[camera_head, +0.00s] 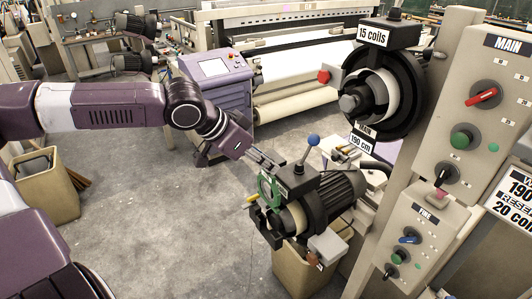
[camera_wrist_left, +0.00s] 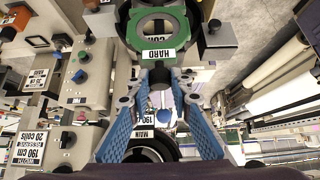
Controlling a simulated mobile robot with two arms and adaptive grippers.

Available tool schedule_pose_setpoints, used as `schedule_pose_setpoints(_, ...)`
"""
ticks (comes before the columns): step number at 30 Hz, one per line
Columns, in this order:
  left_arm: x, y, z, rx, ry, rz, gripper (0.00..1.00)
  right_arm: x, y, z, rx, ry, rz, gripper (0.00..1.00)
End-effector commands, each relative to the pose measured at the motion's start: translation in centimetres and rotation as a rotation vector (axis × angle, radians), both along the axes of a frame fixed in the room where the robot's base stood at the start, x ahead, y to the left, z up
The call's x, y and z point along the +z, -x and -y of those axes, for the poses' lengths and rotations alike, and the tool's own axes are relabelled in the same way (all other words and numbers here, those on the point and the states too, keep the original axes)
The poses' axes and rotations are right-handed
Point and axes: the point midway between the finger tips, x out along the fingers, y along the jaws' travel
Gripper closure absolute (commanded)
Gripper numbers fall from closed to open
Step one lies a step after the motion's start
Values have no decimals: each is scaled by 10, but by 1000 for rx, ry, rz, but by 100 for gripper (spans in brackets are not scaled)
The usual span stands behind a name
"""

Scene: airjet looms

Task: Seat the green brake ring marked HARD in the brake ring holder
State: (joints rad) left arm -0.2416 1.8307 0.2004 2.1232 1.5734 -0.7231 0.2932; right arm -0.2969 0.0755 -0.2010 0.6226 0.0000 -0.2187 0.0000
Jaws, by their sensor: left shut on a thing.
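The green brake ring marked HARD shows in the left wrist view (camera_wrist_left: 183,27), its HARD label facing the camera. It also shows in the head view (camera_head: 265,187) at the front of the feeder unit with the blue-knobbed lever. My left gripper (camera_head: 268,165) is shut on the ring's labelled edge; its blue-padded fingers (camera_wrist_left: 161,76) meet there in the left wrist view. The ring is right at the feeder's front end, where the brake ring holder seems to be. The holder is mostly hidden, and I cannot tell whether the ring is seated. My right gripper is not in view.
The feeder body (camera_head: 335,192) stands right of the ring, with a blue-knobbed lever (camera_head: 313,140) above. An upper feeder marked MAIN (camera_head: 405,95) and control boxes (camera_head: 425,235) stand at the right. Open floor (camera_head: 190,235) lies left of the feeder.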

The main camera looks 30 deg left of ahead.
Motion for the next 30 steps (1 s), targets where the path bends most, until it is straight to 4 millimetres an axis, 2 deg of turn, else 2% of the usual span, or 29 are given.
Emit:
schedule_pose_setpoints(3,5,-2,0,6,0,1,100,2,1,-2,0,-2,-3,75)
schedule_pose_setpoints(13,6,-2,0,6,1,1,100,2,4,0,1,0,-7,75)
schedule_pose_setpoints(20,8,-2,1,3,1,0,100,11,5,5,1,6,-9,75)
schedule_pose_setpoints(30,-28,-2,1,3,2,2,100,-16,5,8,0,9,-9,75)
